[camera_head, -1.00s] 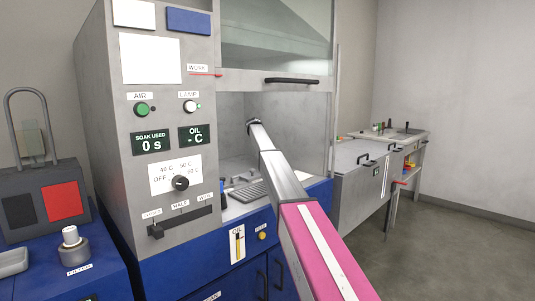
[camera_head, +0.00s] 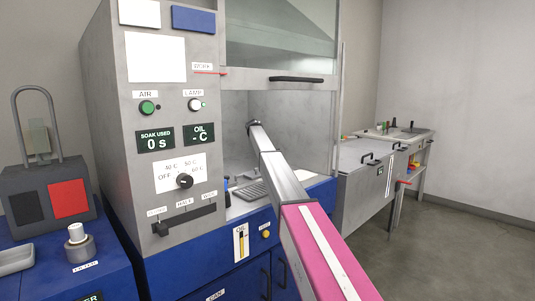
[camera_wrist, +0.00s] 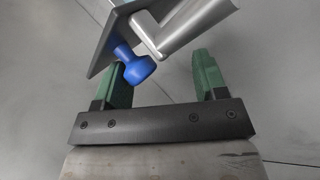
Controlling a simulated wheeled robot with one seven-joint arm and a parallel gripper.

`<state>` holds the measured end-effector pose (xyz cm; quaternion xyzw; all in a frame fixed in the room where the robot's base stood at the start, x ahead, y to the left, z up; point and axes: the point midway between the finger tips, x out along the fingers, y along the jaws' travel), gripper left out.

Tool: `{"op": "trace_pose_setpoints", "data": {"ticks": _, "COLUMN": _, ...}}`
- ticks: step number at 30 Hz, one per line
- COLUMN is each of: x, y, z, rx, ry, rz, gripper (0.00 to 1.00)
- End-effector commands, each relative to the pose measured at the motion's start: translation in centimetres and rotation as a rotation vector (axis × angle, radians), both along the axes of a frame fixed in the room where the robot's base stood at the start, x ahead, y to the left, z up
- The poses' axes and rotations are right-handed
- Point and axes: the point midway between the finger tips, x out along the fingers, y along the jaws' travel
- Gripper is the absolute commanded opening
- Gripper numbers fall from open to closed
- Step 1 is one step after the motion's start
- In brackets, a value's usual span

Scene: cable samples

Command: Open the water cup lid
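In the wrist view a blue knob (camera_wrist: 138,68) sits on the edge of a grey plate (camera_wrist: 104,52), beside a bent silver bar (camera_wrist: 182,28). I cannot tell whether this is the water cup lid. No cup is clearly recognisable in either view. My gripper (camera_wrist: 163,66) has two green fingers spread apart, with nothing held between them. The blue knob overlaps the left finger in the picture; whether they touch I cannot tell. In the head view my arm reaches into the bay of the grey cabinet, and the gripper itself does not show clearly.
The grey cabinet (camera_head: 104,110) has knobs, a slider (camera_head: 183,221) and a raised front panel with a black handle (camera_head: 296,79). A filter piece (camera_head: 79,245) and a box with a red panel (camera_head: 68,198) stand at left. A bench (camera_head: 362,165) stands at right, with open floor (camera_head: 460,245) beyond.

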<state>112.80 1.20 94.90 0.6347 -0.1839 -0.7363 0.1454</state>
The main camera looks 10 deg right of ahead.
Motion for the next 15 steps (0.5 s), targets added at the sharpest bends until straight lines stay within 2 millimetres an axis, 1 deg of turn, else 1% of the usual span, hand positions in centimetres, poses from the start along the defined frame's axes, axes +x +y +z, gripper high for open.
{"op": "trace_pose_setpoints", "data": {"ticks": 1, "x": -0.43, "y": 0.38, "z": -0.13, "rx": 0.006, "ry": 0.009, "rz": -0.004, "gripper": 0.56}}
{"op": "trace_pose_setpoints", "data": {"ticks": 15, "x": -0.03, "y": 0.14, "z": 0.38, "rx": 0.005, "ry": 0.004, "rz": -0.005, "gripper": 0.56}}
